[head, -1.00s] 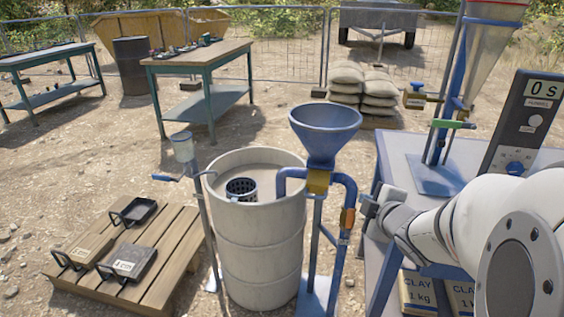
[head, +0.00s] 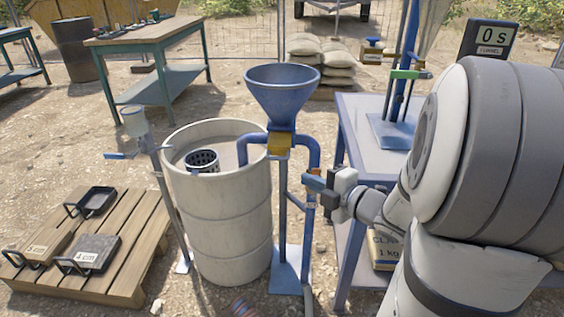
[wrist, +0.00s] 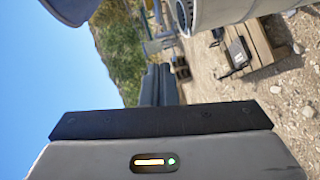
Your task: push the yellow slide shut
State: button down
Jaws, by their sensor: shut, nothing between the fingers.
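The yellow slide (head: 279,146) is a small yellow block at the neck under the blue hopper (head: 282,97), above the blue stand. How far in it sits I cannot tell. My gripper (head: 307,183) is shut and empty, pointing left. In the head view it is below and right of the slide, overlapping the blue pipe (head: 313,152); whether it touches the pipe I cannot tell.
A pale barrel (head: 222,240) with a dark basket (head: 202,160) stands left of the hopper stand. Sandbags (head: 322,60) lie behind.

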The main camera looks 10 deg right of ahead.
jog(key=p, duration=0.3)
send_near(279, 149)
jog(key=a, duration=0.1)
jog(key=a+f, duration=0.1)
jog(key=a, duration=0.3)
jog(key=shift+w+a+f, duration=0.25)
jog(key=shift+w, duration=0.15)
jog(key=shift+w+d+f, duration=0.1)
jog(key=shift+w+d, duration=0.05)
jog(key=shift+w, duration=0.3)
jog(key=w+b, duration=0.1)
jog(key=w, duration=0.1)
jog(key=w+d+b, duration=0.1)
jog(key=w, duration=0.1)
jog(key=shift+w+d+f, duration=0.1)
jog(key=shift+d+f, duration=0.05)
jog(key=shift+d, duration=0.05)
jog(key=shift+w+d, duration=0.1)
jog(key=shift+w, duration=0.1)
jog(key=shift+r, duration=0.4)
